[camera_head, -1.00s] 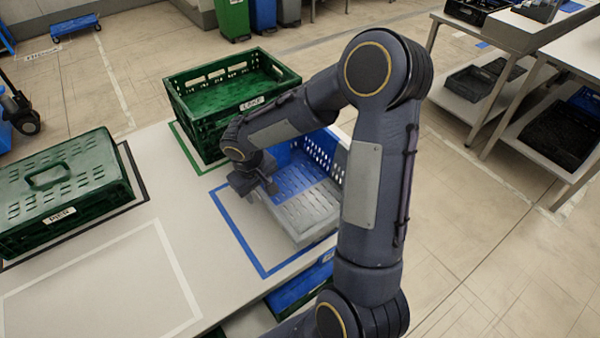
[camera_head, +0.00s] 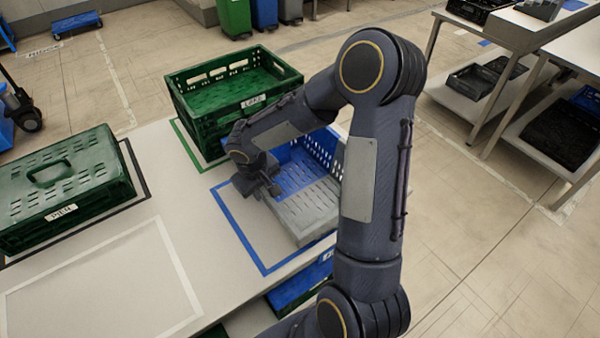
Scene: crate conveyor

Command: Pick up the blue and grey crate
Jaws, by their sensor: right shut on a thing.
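The blue and grey crate (camera_head: 305,214) sits on the table inside a blue outline, its back half blue and its front half grey. It appears empty, with slotted sides and floor. My right gripper (camera_head: 268,192) is at the crate's left side and shut on its rim; the fingertips are small and partly dark against the arm. My right arm hides the crate's right part and some of its back wall. I cannot tell whether the crate is lifted. My left gripper is not in view.
An open green crate (camera_head: 212,125) stands behind, close to my right forearm. A lidded green crate (camera_head: 62,229) stands at the left. An empty white outline (camera_head: 105,280) marks clear tabletop in front. A blue crate (camera_head: 300,290) is lower, below the table edge.

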